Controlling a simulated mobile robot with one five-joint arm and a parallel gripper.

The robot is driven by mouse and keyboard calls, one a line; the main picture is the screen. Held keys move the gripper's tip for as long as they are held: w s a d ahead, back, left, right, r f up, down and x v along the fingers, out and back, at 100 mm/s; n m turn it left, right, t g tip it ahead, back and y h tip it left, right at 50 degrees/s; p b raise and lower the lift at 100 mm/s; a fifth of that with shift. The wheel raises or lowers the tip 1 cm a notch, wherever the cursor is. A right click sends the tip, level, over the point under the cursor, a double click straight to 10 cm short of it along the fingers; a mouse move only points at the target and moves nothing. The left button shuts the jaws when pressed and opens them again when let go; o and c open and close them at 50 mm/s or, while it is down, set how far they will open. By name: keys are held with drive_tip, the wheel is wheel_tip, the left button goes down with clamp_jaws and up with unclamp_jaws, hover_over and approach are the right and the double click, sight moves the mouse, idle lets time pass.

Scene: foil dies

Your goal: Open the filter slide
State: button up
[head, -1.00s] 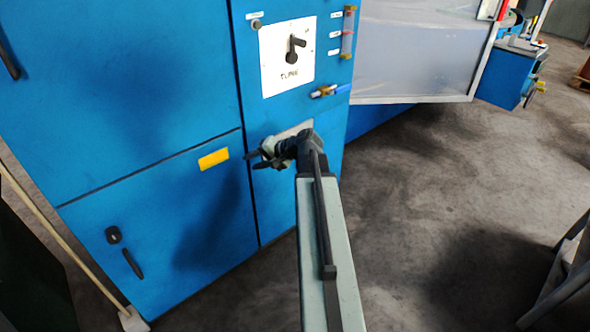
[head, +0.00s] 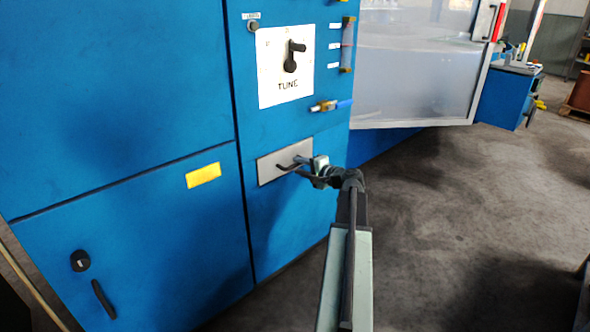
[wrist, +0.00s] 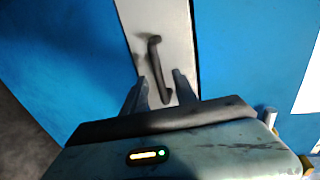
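The filter slide is a pale grey plate (head: 268,168) set in the blue cabinet below the TUNE panel. It also shows in the wrist view (wrist: 175,22). A dark bar handle (wrist: 155,58) stands on the plate, upright and slightly tilted in the wrist view. My gripper (wrist: 162,90) is open, with one finger on each side of the handle's lower end and gaps visible. In the head view my gripper (head: 292,168) is in front of the plate; handle and fingers overlap there, so contact cannot be told. The slide looks flush with the cabinet.
A lower left door has a yellow label (head: 204,175) and a black handle (head: 104,298). The grey floor (head: 450,215) at right is clear nearby.

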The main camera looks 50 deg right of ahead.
drive_tip(key=x, duration=0.2)
drive_tip(key=shift+w+f, duration=0.1)
drive_tip(key=shift+w, duration=0.15)
clamp_jaws()
idle(1.1)
